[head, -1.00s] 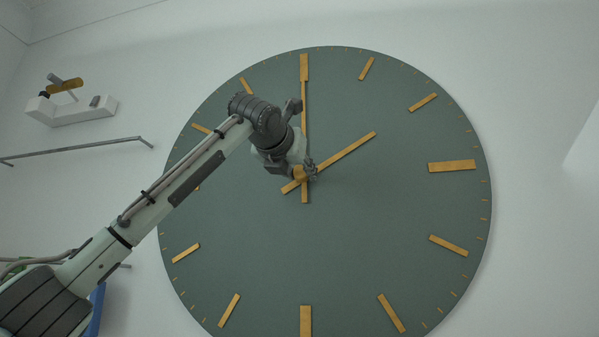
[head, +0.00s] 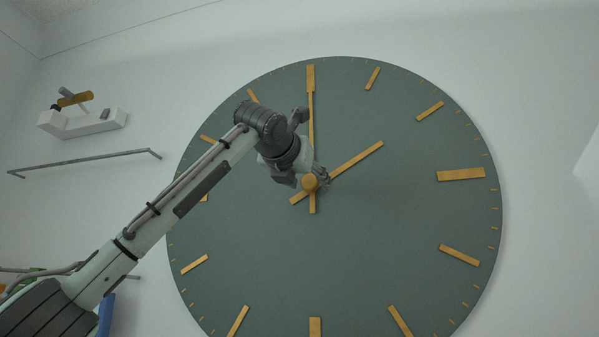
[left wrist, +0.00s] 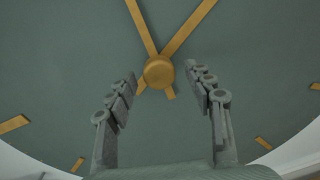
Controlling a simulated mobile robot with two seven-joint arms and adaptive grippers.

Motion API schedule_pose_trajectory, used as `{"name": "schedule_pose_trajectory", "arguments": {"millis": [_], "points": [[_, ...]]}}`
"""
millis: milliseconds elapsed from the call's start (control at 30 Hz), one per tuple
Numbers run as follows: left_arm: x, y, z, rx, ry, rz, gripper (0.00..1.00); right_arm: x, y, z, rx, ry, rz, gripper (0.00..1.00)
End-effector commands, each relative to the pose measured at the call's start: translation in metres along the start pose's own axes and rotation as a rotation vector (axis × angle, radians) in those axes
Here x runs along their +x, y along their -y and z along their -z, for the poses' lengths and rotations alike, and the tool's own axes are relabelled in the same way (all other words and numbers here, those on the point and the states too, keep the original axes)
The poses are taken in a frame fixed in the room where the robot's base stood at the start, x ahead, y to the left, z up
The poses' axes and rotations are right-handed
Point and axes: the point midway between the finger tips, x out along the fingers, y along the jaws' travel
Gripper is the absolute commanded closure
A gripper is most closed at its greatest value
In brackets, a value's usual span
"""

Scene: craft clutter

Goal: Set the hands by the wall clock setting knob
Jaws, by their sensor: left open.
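A large round wall clock (head: 400,240) with a dark green face and gold hour marks fills the middle of the head view. Its gold setting knob (head: 310,182) sits at the centre; it also shows in the left wrist view (left wrist: 158,72). One gold hand (head: 312,120) points to the top, the other (head: 357,159) to the upper right. My left gripper (head: 306,181) is in front of the clock's centre. In the left wrist view its fingers (left wrist: 164,84) are open, with the knob between and beyond the fingertips. I cannot tell if they touch it. My right gripper is not in view.
A white wall shelf (head: 85,123) with a hammer-like tool (head: 75,99) is at the upper left. A grey rail (head: 95,161) runs along the wall below it. A blue object (head: 106,312) shows at the lower left. The wall right of the clock is clear.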

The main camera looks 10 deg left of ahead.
Motion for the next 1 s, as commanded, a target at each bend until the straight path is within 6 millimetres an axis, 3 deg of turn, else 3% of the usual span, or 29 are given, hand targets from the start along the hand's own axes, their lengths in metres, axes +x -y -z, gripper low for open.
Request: {"name": "schedule_pose_trajectory", "arguments": {"millis": [300, 500, 700, 1000], "points": [[-0.066, -0.001, -0.001, 0.002, 0.005, 0.0, 0.47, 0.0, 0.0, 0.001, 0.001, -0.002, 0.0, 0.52], [-0.098, 0.0, 0.0, 0.002, 0.001, -0.001, 0.47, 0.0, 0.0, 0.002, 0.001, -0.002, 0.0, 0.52], [-0.11, 0.0, 0.001, 0.001, -0.001, 0.0, 0.47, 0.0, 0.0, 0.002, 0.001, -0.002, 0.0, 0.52], [-0.11, 0.0, 0.001, 0.001, -0.001, 0.0, 0.47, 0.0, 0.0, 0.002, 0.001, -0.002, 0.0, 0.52]]}}
